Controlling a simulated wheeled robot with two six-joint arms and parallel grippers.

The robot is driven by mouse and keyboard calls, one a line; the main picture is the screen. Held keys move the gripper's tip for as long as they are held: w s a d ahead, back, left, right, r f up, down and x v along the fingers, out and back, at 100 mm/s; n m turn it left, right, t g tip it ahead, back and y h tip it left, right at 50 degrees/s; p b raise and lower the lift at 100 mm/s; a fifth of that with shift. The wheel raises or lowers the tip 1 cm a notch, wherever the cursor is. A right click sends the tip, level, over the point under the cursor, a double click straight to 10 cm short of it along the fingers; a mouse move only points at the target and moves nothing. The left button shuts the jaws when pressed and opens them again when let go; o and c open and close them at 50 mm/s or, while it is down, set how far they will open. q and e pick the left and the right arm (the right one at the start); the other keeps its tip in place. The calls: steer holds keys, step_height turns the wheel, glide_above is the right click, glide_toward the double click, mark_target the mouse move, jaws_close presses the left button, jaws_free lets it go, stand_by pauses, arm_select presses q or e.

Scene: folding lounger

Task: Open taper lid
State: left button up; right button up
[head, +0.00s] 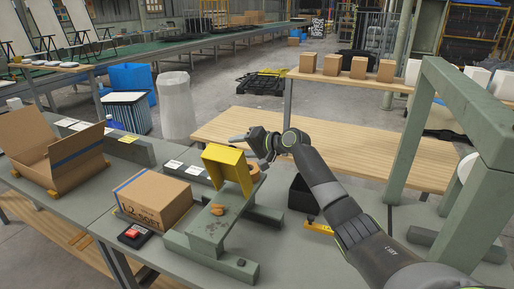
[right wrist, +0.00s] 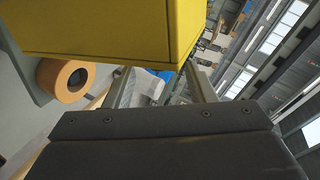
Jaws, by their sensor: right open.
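The yellow taper lid (head: 228,166) stands tilted up on the grey-green taper base (head: 208,232) on the bench. In the right wrist view the lid (right wrist: 105,28) fills the upper left, close in front of the fingers. A tan tape roll (head: 254,173) sits behind the lid, and it also shows in the right wrist view (right wrist: 66,80). My right gripper (head: 250,143) is open at the lid's upper right side, with no object clearly between its fingers (right wrist: 160,88). Whether a finger touches the lid cannot be told. My left gripper is not in view.
A closed cardboard box (head: 155,200) stands left of the taper, with a red-and-black device (head: 135,235) in front. An open carton (head: 55,150) is farther left. A black bin (head: 301,194) stands to the right. A green-grey frame (head: 425,150) rises at the right.

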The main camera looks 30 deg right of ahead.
steer(key=b+v, duration=0.1)
steer(key=v, duration=0.5)
steer(key=shift+s, duration=0.25)
steer(key=shift+d, duration=0.1)
